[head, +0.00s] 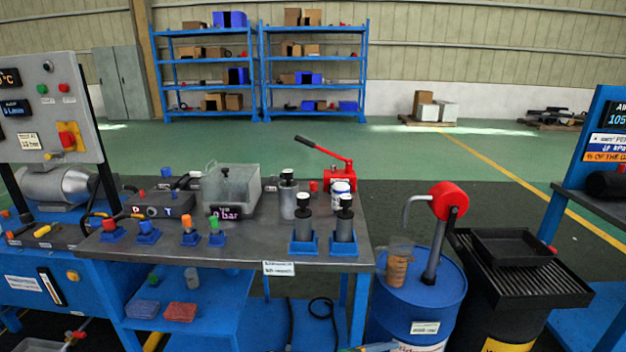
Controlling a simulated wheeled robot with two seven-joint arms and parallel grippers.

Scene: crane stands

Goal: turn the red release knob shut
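A red hand pump (340,180) with a raised black-tipped lever (318,150) stands at the back right of the grey workbench. A small red part (313,186) shows low at the left side of the pump. It may be the release knob, but it is too small to tell its shape or how far it is turned. Neither of my grippers is in view.
The workbench (255,258) also holds a grey tank (230,188), black-topped cylinders (288,200) in front-left of the pump, and several colored-capped fittings. A blue drum (418,290) with a red-headed pump (448,200) stands right of the bench.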

